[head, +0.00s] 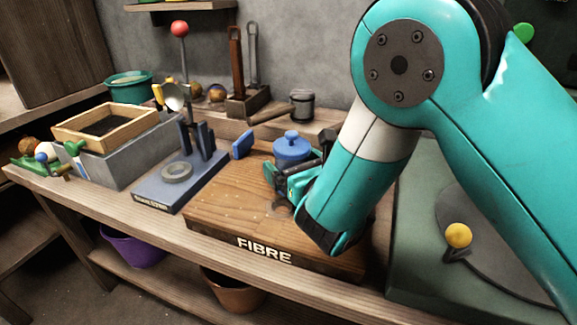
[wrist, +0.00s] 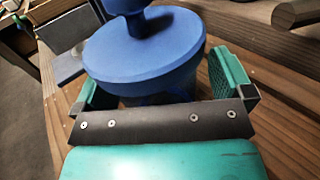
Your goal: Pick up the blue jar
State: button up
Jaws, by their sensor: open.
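The blue jar (head: 292,148) has a round lid with a knob and stands on the wooden board marked FIBRE (head: 230,205). In the wrist view the jar (wrist: 145,50) fills the upper middle, its lid hiding most of its body. My gripper (head: 284,180) is low at the jar, on its near side. In the wrist view my gripper (wrist: 155,85) is open, with one teal finger to the left of the jar and one to the right. A gap shows between the jar and the right finger. Contact on the left side cannot be told.
A blue-grey stand (head: 180,180) with upright posts and a grey ring (head: 177,172) is left of the board. A wooden-handled mallet (head: 301,103) lies behind the jar. A green slab with a yellow knob (head: 458,235) is at the right. A wooden frame (head: 105,128) sits far left.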

jog(key=shift+a, duration=0.2)
jog(key=c, duration=1.2)
jog(key=shift+c, duration=0.2)
jog(key=shift+r, duration=0.15)
notch_tip(320, 180, up, 20)
jog(key=p, duration=1.9)
jog(key=s+a+r, duration=0.2)
jog(key=s+r, duration=0.3)
jog(key=r, duration=0.2)
jog(key=shift+s+r+p, duration=0.3)
jog(key=shift+s+r, duration=0.1)
jog(key=shift+r, duration=0.1)
